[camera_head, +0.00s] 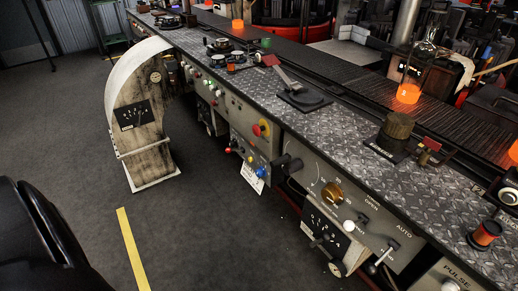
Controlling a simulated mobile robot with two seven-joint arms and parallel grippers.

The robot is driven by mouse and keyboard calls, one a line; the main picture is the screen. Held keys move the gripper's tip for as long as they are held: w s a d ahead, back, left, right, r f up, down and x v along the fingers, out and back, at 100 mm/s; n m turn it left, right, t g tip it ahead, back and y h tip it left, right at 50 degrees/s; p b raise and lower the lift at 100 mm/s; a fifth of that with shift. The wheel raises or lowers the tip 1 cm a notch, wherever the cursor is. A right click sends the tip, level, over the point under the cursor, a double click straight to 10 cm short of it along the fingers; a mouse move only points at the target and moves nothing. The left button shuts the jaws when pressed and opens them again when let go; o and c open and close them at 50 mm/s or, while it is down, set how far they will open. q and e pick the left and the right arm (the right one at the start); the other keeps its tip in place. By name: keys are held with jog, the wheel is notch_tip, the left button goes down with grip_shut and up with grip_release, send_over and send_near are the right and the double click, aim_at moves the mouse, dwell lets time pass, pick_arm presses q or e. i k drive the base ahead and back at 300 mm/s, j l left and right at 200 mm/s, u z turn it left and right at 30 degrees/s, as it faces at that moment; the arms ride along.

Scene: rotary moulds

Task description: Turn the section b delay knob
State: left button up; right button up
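A console with a long tread-plate top (330,122) runs from the upper left to the lower right. A round brass-coloured knob (331,195) with markings around it sits on its front panel at right of centre. The panel lettering is too small to tell which control is the section b delay knob. A dark dial plate (322,230) with a pointer handle is below the brass knob. A black lever with a white ball (349,226) is just right of that plate. Neither of my grippers is in view.
A worn white-topped cabinet (140,120) with a dial stands on the floor at left. A red button (257,130) and small coloured knobs sit on the middle panel. Glowing orange pieces (408,94) stand along the dark conveyor (360,88). The floor (215,230) before the console is clear.

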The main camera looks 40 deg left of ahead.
aim_at(233, 144)
jog(key=u, duration=1.45)
jog(key=i+j+z, duration=0.1)
jog(key=z, duration=0.3)
jog(key=i+j+z, duration=0.1)
jog(key=z, duration=0.3)
jog(key=i+j+z, duration=0.1)
jog(key=z, duration=0.25)
jog(key=j+z, duration=0.25)
jog(key=z, duration=0.15)
